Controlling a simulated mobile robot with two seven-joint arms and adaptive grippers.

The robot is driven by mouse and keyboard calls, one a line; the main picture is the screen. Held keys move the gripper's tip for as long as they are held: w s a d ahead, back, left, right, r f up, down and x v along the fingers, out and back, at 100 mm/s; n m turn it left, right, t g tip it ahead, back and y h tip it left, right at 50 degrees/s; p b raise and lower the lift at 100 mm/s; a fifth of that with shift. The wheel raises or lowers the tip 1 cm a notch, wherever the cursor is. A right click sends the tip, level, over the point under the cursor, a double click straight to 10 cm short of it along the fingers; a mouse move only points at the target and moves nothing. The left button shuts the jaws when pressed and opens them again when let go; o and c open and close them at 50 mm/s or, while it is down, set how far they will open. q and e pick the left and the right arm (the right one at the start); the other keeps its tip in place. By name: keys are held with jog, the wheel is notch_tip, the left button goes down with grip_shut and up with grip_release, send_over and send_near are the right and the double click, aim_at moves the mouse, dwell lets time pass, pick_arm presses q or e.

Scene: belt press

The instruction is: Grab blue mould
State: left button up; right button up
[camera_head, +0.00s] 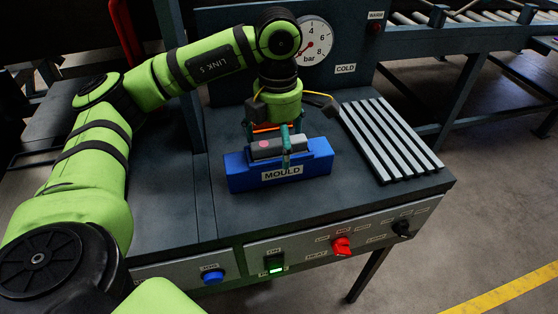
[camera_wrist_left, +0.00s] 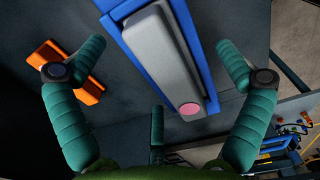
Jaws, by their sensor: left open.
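The blue mould (camera_head: 240,178), with a white MOULD label on its front, sits on the dark press table. A grey block with a pink dot (camera_head: 264,145) lies in its top; in the left wrist view the block (camera_wrist_left: 165,50) lies along the blue mould (camera_wrist_left: 128,43). My left gripper (camera_head: 270,142) points down over the mould, with one teal finger in front of the label side. In the left wrist view its teal fingers (camera_wrist_left: 155,75) are spread wide on both sides of the mould, with nothing gripped. My right gripper is not seen.
A pressure gauge (camera_head: 313,40) stands behind. A slatted metal rack (camera_head: 390,140) lies right of the mould. The front panel holds a blue button (camera_head: 212,276), a green-lit switch (camera_head: 275,268) and a red knob (camera_head: 341,247). An orange part (camera_wrist_left: 75,75) lies beside the mould.

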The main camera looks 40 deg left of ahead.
pick_arm(q)
jog(key=f+p, duration=0.1)
jog(key=f, duration=0.3)
jog(key=shift+s+f, duration=0.1)
jog(key=shift+s, duration=0.1)
jog(key=shift+w+f, duration=0.1)
jog(key=shift+f, duration=0.05)
jog(key=c, duration=1.6)
jog(key=shift+c, duration=0.2)
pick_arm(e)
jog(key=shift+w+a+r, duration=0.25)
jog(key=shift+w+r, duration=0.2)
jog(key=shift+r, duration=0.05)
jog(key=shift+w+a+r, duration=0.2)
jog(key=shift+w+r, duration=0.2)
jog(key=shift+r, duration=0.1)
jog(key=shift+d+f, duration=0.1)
